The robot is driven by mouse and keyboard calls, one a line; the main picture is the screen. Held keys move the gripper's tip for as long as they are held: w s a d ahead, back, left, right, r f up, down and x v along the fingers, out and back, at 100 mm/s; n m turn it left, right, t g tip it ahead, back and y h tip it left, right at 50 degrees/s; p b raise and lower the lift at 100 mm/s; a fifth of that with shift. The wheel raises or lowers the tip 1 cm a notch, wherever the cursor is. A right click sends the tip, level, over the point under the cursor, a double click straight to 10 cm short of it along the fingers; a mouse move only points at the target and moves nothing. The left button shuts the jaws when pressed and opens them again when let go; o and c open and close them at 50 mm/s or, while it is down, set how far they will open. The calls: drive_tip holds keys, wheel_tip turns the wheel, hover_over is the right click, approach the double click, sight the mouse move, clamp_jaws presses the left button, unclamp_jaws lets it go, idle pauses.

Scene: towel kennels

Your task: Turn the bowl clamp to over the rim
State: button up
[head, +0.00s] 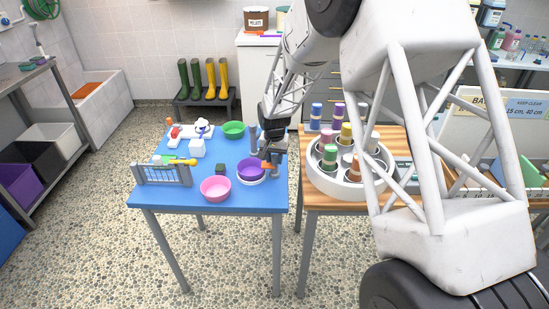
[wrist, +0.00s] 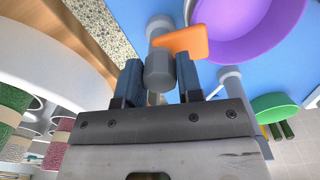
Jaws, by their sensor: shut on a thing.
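The purple bowl (head: 251,170) sits in a white ring on the blue table; it also shows in the wrist view (wrist: 230,40). The bowl clamp is an orange tab (wrist: 180,43) on a grey post with a round grey knob (wrist: 159,70). My gripper (wrist: 160,76) is shut on the knob, a finger on each side. In the head view, my gripper (head: 271,152) is at the bowl's right, by the orange tab (head: 265,164). The tab points toward the bowl. Its end overlaps the rim in the wrist picture; I cannot tell whether it touches.
A second grey post (head: 253,138) stands behind the bowl. A pink bowl (head: 215,189), a green bowl (head: 233,130), a dark block (head: 220,169) and a small grey fence (head: 163,176) share the table. A white round rack (head: 347,188) stands close on the right.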

sight(274, 156)
drive_tip(key=o, duration=0.9)
drive_tip(key=shift+r, duration=0.15)
drive_tip(key=shift+a+r, duration=0.1)
drive_tip(key=shift+r, duration=3.7)
